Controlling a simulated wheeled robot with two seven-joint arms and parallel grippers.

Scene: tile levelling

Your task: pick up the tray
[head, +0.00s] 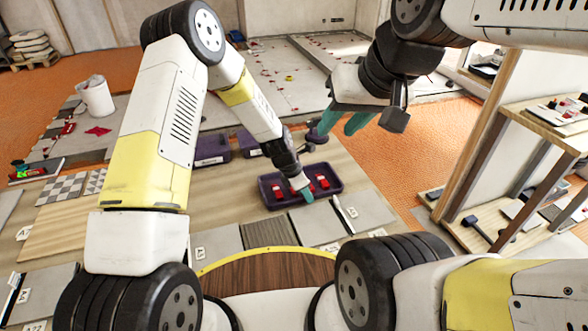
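A dark purple tray (279,203) lies on the wooden board in the middle of the head view, with red and white pieces (321,181) in it. My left gripper (307,195) reaches down from the upper left to the tray's near side. Its teal fingertip overlaps the tray's near rim; I cannot tell whether it touches, and the gap between the fingers is hidden. My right gripper (343,120) is above and to the right of the tray, away from it. Its two teal fingers are apart with nothing seen between them.
Labelled purple bins (211,151) stand behind the tray to the left. Grey tiles (316,226) lie in front, with a thin pale tool (344,207) to the right. A wooden shelf (503,217) stands at the right. A white bucket (95,97) stands at the back left.

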